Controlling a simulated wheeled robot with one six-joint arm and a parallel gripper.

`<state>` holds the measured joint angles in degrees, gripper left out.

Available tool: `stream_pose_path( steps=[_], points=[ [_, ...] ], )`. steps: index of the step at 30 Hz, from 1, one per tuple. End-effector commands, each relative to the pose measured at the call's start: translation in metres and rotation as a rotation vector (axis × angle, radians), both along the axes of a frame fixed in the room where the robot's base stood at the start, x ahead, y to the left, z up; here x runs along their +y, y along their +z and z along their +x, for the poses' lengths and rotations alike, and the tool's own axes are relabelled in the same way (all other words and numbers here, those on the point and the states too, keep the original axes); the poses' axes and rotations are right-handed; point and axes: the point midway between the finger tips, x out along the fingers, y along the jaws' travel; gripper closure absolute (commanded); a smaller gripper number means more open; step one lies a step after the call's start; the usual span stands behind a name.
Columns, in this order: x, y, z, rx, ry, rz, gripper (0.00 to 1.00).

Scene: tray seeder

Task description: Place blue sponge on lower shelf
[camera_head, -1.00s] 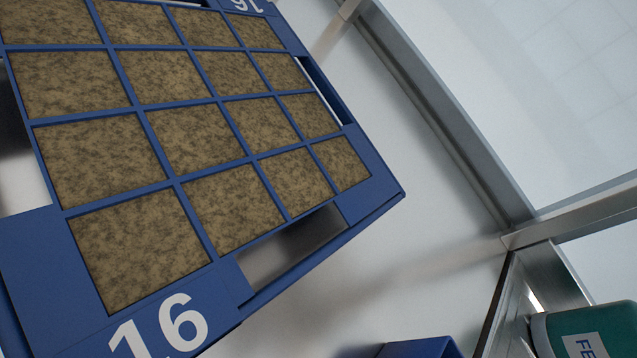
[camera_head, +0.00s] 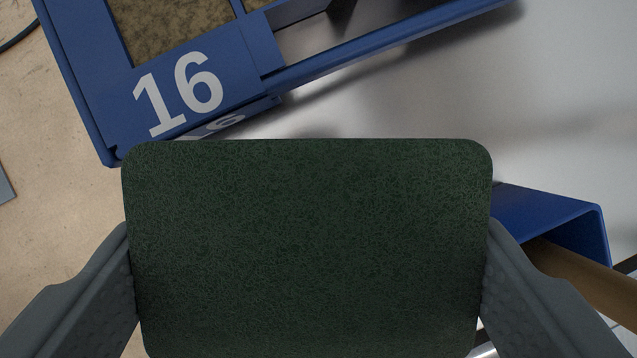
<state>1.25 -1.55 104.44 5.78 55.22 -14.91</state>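A dark green textured pad with rounded corners, which I take to be the sponge (camera_head: 308,250), fills the lower middle of the view. No blue side of it shows. My gripper (camera_head: 310,228) has one grey finger at each side of the pad, and both appear to press against its edges. The pad hides what lies directly beyond it. I cannot make out the lower shelf for certain.
A blue tray frame marked 16 (camera_head: 225,75) with brown-filled cells is at the upper left. A blue open-ended holder (camera_head: 545,210) is at the right, with a brown rod beside it. A bare pale grey surface (camera_head: 570,90) lies at the upper right; tan floor shows at left.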

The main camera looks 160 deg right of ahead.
Motion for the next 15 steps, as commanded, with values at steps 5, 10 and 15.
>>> stream_pose_path(
  steps=[5, 10, 15],
  points=[
    [0.0, -0.025, 0.0, 0.001, -0.001, 0.0, 0.36],
    [0.0, -0.035, 0.0, 0.0, -0.001, 0.0, 0.36],
    [0.0, -0.054, 0.0, 0.002, -0.001, 0.0, 0.36]
  ],
)
